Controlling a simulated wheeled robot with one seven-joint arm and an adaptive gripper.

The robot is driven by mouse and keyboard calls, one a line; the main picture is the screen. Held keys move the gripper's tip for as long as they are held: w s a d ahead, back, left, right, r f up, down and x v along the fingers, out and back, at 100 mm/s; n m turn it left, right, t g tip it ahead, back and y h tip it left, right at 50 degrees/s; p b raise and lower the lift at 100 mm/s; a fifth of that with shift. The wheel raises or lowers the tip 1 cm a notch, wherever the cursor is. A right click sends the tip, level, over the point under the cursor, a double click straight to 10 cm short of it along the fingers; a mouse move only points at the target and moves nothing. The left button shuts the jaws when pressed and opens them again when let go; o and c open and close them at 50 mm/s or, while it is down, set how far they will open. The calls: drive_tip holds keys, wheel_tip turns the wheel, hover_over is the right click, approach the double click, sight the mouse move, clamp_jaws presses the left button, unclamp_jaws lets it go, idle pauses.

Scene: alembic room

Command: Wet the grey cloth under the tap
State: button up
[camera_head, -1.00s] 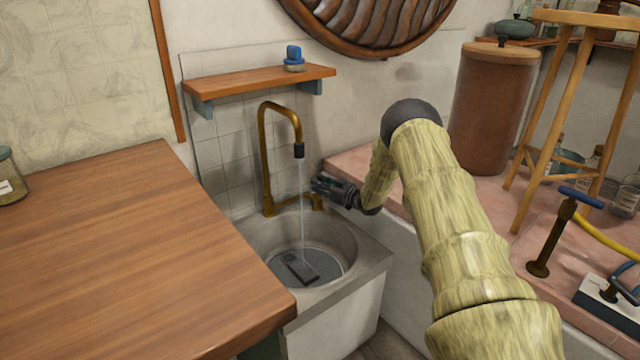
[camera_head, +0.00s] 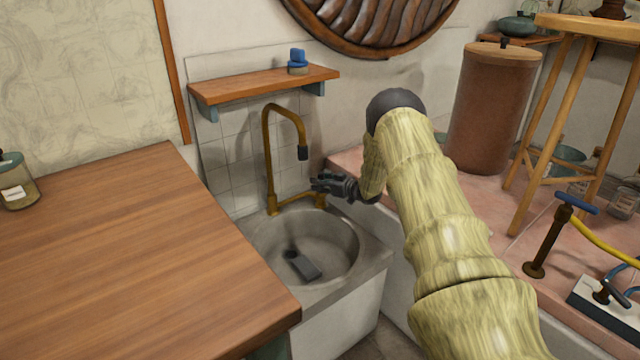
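A small grey rectangular piece (camera_head: 305,267), which looks like the grey cloth, lies in the bottom of the round sink basin (camera_head: 345,243), beside the dark drain. The brass tap (camera_head: 268,160) arches over the basin with a dark spout end (camera_head: 303,153). No water stream shows from it. My gripper (camera_head: 316,184) is right of the tap, just above the brass handle part (camera_head: 318,199) at its base. It is small and dark here, so I cannot tell whether its fingers are open or shut, or whether they touch the handle.
A wooden counter (camera_head: 130,250) stands left of the sink. A wooden shelf (camera_head: 250,83) with a blue-topped item (camera_head: 298,62) hangs above the tap. A tiled ledge on the right holds a brown bin (camera_head: 492,110), a stool (camera_head: 540,125) and a blue-handled pump (camera_head: 548,235).

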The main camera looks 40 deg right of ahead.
drive_tip(key=shift+s, duration=0.1)
drive_tip(key=v, duration=1.1)
drive_tip(key=shift+s, duration=0.35)
drive_tip(key=shift+d+r, duration=0.1)
